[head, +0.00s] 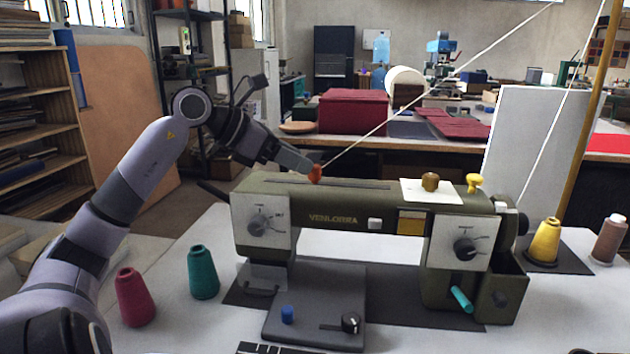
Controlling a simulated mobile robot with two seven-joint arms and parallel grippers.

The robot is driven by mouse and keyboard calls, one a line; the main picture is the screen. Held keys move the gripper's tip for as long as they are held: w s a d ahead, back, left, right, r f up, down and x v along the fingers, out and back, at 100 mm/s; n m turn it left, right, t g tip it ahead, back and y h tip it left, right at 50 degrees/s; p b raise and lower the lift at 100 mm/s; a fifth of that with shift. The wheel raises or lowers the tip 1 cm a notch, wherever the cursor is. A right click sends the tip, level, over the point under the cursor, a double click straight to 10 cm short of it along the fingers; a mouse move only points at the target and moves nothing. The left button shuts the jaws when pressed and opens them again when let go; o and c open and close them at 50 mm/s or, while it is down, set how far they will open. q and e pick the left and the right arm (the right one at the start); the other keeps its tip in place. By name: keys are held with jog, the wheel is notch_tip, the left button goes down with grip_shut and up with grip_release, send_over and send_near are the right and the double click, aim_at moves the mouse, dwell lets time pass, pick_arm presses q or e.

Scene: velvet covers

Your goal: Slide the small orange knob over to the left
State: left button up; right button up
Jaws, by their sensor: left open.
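The small orange knob (315,174) stands at a long dark slot (355,185) along the top of the olive-green sewing machine (375,220). It is left of the slot's middle, with more of the slot to its right than to its left. My left gripper (303,165) comes in from the upper left, with its tip right beside the knob. Its jaws are open, and I cannot tell whether they touch the knob or straddle it. My right gripper is not in view.
A white thread (430,85) runs from near the knob up to the right. A brown knob (430,182) and a yellow knob (474,183) stand farther right on the machine. Red (133,297) and teal (203,272) spools stand on the table at front left.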

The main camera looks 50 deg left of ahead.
aim_at(315, 168)
pick_arm(q)
jog(key=shift+s+a+f+n+t+y+b, duration=0.2)
jog(key=shift+s+a+n+t+y+b, duration=0.3)
jog(key=shift+n+t, duration=0.45)
jog(key=shift+t, duration=0.25)
jog(key=p+x, duration=0.1)
jog(key=x, duration=0.3)
jog(key=shift+w+d+f, duration=0.1)
jog(key=shift+w, duration=0.3)
jog(key=shift+p+x, duration=0.3)
jog(key=shift+x, duration=0.8)
jog(key=shift+s+f, duration=0.1)
grip_shut()
